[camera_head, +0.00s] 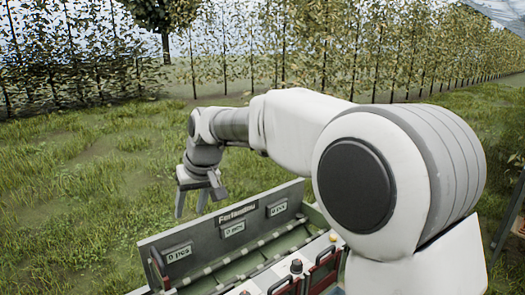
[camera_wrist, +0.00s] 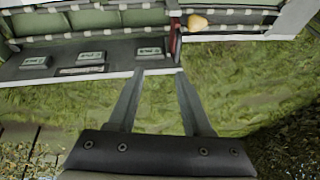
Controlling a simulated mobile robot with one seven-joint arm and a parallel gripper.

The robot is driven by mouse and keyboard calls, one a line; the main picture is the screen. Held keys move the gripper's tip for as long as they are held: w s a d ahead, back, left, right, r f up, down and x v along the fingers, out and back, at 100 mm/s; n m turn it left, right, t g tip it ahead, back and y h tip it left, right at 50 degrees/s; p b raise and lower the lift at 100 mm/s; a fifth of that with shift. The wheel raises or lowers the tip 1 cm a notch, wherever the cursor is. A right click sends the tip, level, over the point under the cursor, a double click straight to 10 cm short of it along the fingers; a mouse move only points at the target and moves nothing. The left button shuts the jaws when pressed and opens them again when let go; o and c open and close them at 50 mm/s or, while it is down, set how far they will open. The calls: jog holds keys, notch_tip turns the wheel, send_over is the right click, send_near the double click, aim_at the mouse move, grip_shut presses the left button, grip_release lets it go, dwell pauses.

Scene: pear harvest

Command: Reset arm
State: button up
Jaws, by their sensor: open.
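My arm reaches to the left across the head view, and my gripper (camera_head: 191,211) hangs down at its end. The gripper is open and empty, over the grass beside the far wall of a grey bin (camera_head: 204,228). In the wrist view the two fingers of my gripper (camera_wrist: 158,80) stand apart with only grass between them. The bin's labelled wall (camera_wrist: 112,62) runs past the fingertips there. A yellowish pear (camera_wrist: 197,23) shows in the bin at the upper right of the wrist view.
The bin has green-floored compartments and several "pcs" labels (camera_head: 232,229). Rows of leafy trees (camera_head: 320,50) stand behind the open grass (camera_head: 75,190). My arm hides part of the bin's right side in the head view.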

jog(key=s+d+r+m+t+h, duration=0.15)
jog(key=s+d, duration=0.35)
jog(key=d, duration=0.5)
jog(key=s+d+r+m+t+h, duration=0.1)
jog(key=s+d+r+m, duration=0.3)
jog(key=d, duration=0.6)
jog(key=s+d+f, duration=0.3)
jog(key=s+d, duration=0.3)
jog(key=s, duration=0.2)
jog(key=s+d+f+m+h, duration=0.1)
jog(key=s+d+f, duration=0.2)
jog(key=s+d, duration=0.3)
jog(key=shift+s+d, duration=0.3)
jog(key=shift+s, duration=0.8)
